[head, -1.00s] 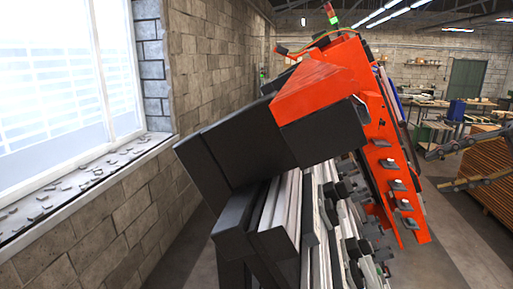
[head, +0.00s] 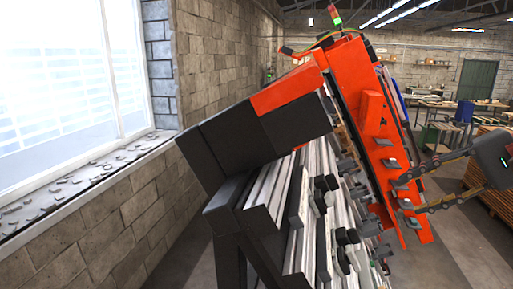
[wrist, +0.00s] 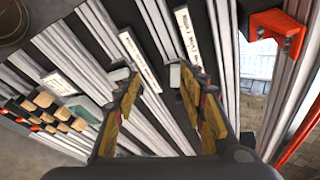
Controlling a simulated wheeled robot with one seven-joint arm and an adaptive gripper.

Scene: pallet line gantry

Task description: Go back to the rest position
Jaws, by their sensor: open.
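My gripper (head: 408,195) reaches in from the right edge of the head view, its two dark fingers spread apart in front of the orange gantry machine (head: 375,130). In the wrist view my gripper (wrist: 153,78) is open, with nothing between its yellow-and-dark fingers. Behind the fingers are the pale rails (wrist: 222,60) of the machine and white printed labels (wrist: 188,36). No contact between the fingers and the machine can be made out.
Black boxy housings (head: 235,140) and a bank of pale rails fill the middle. A block wall (head: 215,60) with a window ledge (head: 75,190) stands left. A stack of wooden boards (head: 487,190) is at right. Bare floor (head: 455,250) shows at lower right.

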